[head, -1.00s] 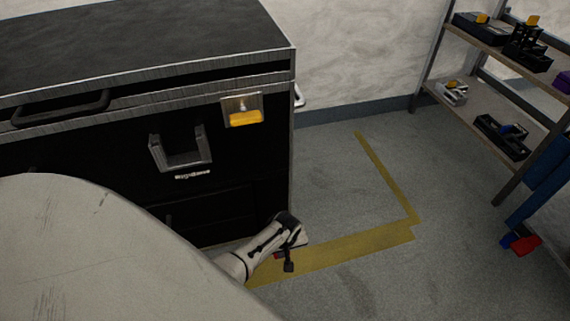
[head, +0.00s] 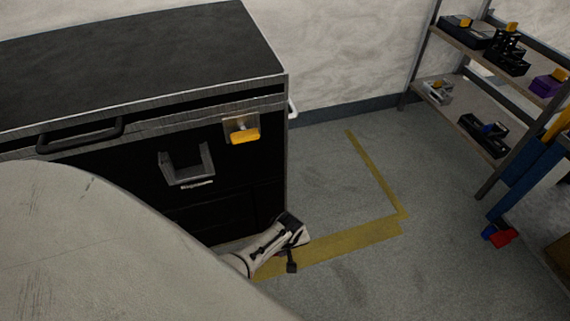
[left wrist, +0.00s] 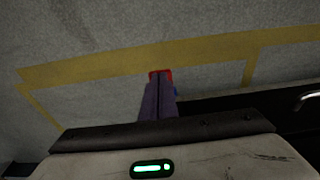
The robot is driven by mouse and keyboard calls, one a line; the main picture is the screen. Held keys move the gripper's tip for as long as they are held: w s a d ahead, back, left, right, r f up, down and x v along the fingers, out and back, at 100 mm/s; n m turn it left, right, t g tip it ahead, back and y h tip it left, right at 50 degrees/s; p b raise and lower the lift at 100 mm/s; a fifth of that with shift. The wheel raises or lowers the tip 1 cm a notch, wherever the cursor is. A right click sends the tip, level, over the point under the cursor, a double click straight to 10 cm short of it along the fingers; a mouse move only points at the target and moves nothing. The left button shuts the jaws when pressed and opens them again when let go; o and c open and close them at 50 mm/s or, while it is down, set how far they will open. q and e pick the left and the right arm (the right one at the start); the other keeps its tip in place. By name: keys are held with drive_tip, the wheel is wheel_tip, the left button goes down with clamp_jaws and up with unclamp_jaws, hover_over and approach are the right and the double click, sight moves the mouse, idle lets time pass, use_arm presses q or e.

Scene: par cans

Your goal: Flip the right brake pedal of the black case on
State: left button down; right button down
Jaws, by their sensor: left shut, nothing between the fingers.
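The black case (head: 240,208) stands at left in the head view, with a metal-edged top. My left gripper (head: 291,266) is low beside its bottom right corner, over the yellow floor tape. In the left wrist view, its narrow purplish fingers (left wrist: 158,103) are shut together and empty. A small red piece (left wrist: 161,73), seemingly the right brake pedal, shows at their tips with a bit of blue beside it. I cannot tell whether the fingers touch it or which way it is tipped. My arm hides the case's lower corner in the head view. My right gripper is not in view.
Yellow tape (head: 375,170) marks a corner on the grey floor, which is clear right of the case. A shelf (head: 440,105) with several small items stands at upper right. A blue post (head: 525,180) with a red-and-blue foot (head: 500,235) is at the right edge.

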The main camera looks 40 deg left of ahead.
use_arm(q)
drive_tip(key=shift+s+d+r+p, duration=0.35)
drive_tip(key=shift+d+r+p, duration=0.1)
drive_tip(key=shift+r+p, duration=0.2)
drive_tip(key=shift+s+d+r+p, duration=0.3)
drive_tip(key=shift+d+r+p, duration=0.2)
drive_tip(key=shift+r, duration=0.25)
drive_tip(key=shift+s+d+r+p, duration=0.35)
drive_tip(key=shift+d+r+p, duration=0.1)
drive_tip(key=shift+r+p, duration=0.2)
